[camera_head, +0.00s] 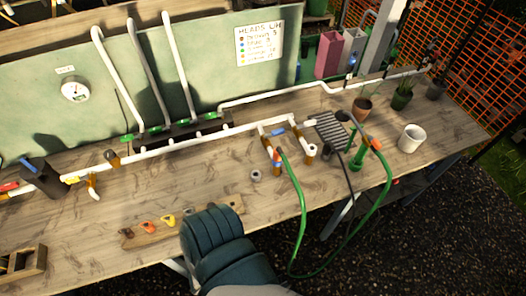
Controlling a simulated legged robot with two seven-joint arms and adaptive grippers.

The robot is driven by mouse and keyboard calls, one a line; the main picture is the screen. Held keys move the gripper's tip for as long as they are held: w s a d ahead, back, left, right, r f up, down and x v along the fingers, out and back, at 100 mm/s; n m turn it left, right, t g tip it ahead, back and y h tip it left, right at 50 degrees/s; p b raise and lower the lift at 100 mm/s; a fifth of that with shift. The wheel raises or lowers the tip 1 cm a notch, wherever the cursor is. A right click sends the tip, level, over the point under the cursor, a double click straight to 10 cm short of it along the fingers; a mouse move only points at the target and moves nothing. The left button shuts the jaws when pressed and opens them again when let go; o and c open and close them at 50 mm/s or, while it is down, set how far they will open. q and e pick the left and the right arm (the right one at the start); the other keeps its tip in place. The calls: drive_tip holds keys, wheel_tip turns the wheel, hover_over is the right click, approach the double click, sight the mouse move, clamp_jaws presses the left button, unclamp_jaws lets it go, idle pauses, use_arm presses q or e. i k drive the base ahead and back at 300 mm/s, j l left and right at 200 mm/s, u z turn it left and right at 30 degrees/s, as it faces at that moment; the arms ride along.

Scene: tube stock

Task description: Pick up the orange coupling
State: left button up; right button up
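A small orange piece (147,227), which looks like the orange coupling, sits on a low wooden board (130,241) near the front edge of the bench. A yellow piece (168,220) and a grey piece (188,212) are beside it to the right on the same board. A dark teal, ridged part of my arm, seemingly my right gripper (212,232), is just right of the board and covers part of it. Its fingertips cannot be made out, and the orange piece is apart from it. My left gripper is not in view.
White pipework (190,139) runs along the bench (330,190). A loose grey ring (255,174) lies mid-bench. A green hose (301,215) hangs over the front edge. A white pot (411,138) stands right; a wooden crate (38,262) is front left.

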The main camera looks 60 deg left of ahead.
sight(278, 150)
drive_tip(key=u, duration=1.75)
